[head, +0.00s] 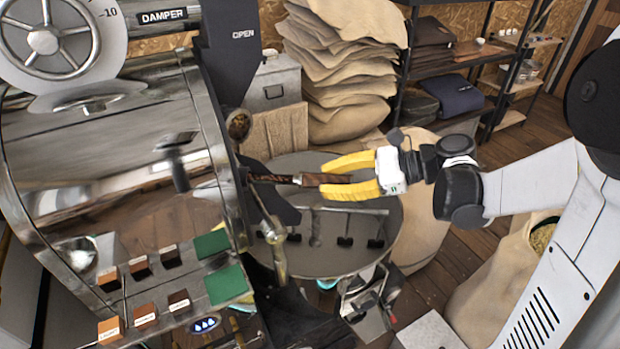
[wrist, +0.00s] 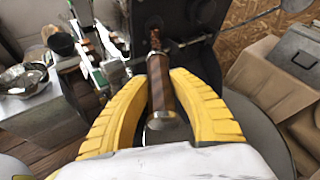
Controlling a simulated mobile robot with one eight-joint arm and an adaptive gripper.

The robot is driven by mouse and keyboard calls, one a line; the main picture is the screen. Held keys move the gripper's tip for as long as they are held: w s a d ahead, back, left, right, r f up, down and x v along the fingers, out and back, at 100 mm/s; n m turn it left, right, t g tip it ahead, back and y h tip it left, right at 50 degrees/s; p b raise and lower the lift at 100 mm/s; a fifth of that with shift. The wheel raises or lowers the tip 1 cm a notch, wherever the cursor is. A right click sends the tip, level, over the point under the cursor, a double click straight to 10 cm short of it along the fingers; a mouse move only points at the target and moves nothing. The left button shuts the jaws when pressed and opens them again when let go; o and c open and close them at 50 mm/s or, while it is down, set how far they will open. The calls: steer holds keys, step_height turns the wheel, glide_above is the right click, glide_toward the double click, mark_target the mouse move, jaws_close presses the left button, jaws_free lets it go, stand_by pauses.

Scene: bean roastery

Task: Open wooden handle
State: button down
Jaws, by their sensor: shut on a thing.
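The wooden handle (head: 270,178) is a dark brown rod with a metal collar. It sticks out to the right from the front of the roaster (head: 110,170), roughly level in the head view. My gripper (head: 323,178), with yellow fingers, is around its outer end, one finger on each side. In the wrist view the handle (wrist: 160,85) runs lengthwise between the fingers (wrist: 158,76), from the dark machine face toward the palm. The gripper is shut on it. The fingers partly hide the contact.
The round cooling tray (head: 345,262) lies below my gripper. Burlap sacks (head: 345,75) are stacked behind, beside a grey metal box (head: 274,83). An open bean sack (head: 505,270) stands at right. Colour samples (head: 225,284) sit close to the roaster.

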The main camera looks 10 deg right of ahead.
steer(key=c, duration=1.1)
jaws_free()
steer(key=shift+d, duration=0.1)
steer(key=v, duration=1.1)
steer(key=shift+d+r, duration=0.2)
steer(key=shift+d, duration=0.15)
steer(key=shift+s, duration=0.15)
